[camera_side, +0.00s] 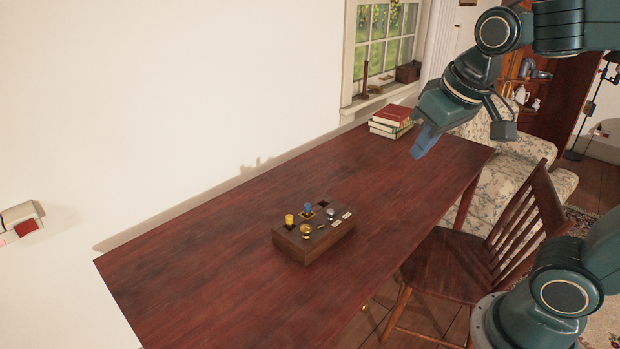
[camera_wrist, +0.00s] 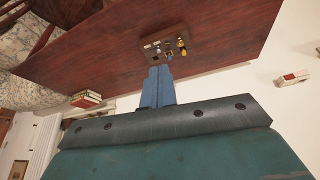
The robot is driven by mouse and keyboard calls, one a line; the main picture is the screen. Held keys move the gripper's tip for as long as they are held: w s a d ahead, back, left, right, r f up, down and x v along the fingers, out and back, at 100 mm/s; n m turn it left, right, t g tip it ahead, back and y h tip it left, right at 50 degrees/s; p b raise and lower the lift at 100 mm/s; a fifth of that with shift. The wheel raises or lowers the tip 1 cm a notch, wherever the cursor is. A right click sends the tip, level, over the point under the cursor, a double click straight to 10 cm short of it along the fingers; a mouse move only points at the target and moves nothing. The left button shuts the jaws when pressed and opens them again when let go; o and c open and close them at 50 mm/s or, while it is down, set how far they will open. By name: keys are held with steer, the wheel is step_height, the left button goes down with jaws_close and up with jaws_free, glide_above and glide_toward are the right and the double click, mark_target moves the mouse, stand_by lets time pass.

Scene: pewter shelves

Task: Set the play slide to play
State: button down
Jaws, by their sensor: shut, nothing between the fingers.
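A small wooden control box (camera_side: 313,249) sits on the red-brown table, in the middle of the side view. On its top are a yellow knob (camera_side: 289,219), a blue knob (camera_side: 308,208), a round brass knob (camera_side: 306,230), a silver knob (camera_side: 331,212) and small pale labels (camera_side: 341,219). I cannot tell which control is the play slide, and the labels are too small to read. My gripper (camera_side: 420,150) has blue fingers, shut and empty, high above the table and well to the right of the box. In the wrist view the box (camera_wrist: 152,38) lies beyond the fingertips (camera_wrist: 157,72).
The table (camera_side: 200,270) is mostly bare around the box. A stack of books (camera_side: 391,122) lies at its far end by the window. A wooden chair (camera_side: 490,240) stands at the table's right side, with a patterned sofa (camera_side: 500,180) behind.

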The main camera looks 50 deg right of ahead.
steer(key=w+d+f+m+g+h, duration=0.1)
steer(key=w+f+m, duration=0.15)
steer(key=w, duration=0.65)
steer(key=w+d+f+m+g+h, duration=0.1)
steer(key=w+f+m+g+h, duration=0.15)
steer(key=w, duration=0.65)
steer(key=w+a+f+m, duration=0.1)
steer(key=w+f, duration=0.6)
steer(key=f, duration=0.1)
steer(key=m+g+h, duration=0.2)
steer(key=h, duration=0.1)
glide_toward(331, 214)
steer(key=shift+w+a+r, duration=1.05)
steer(key=shift+w+a, duration=0.1)
steer(key=shift+w, duration=0.2)
steer(key=shift+d+f, duration=0.1)
steer(key=shift+x, duration=4.9)
steer(key=shift+f, duration=0.1)
